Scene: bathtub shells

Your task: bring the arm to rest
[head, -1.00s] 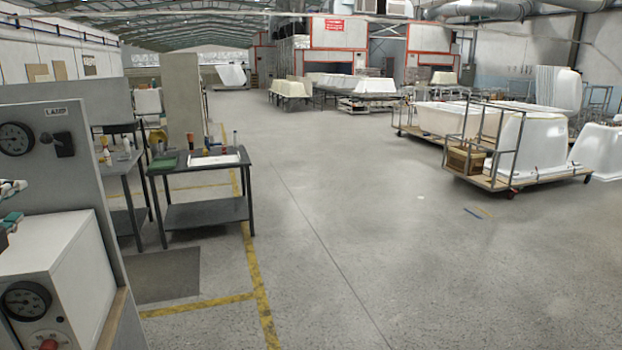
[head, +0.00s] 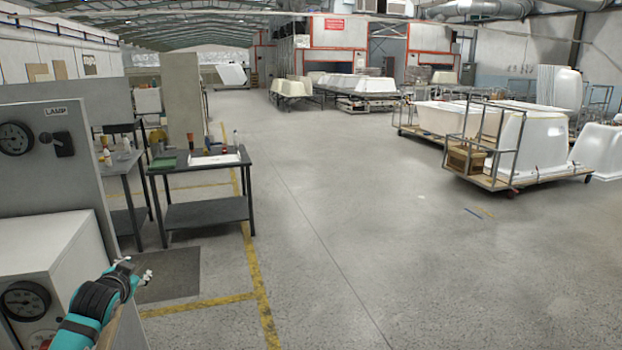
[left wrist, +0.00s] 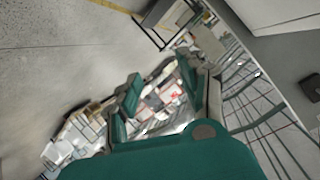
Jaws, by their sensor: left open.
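My left gripper (head: 145,276) is at the lower left of the head view, in front of the white box with a dial. Its arm is teal and black. The gripper is small in that view. In the left wrist view, its two green-padded fingers (left wrist: 162,88) are apart, with nothing held between them. Cluttered, blurred items show beyond the fingers. My right gripper is in neither view.
A grey panel (head: 48,165) with a dial and a lamp switch stands at left, with a white box (head: 50,248) below it. A dark table (head: 207,212) stands beyond. The floor (head: 360,240) at centre is clear. A cart (head: 520,182) with white tubs is at right.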

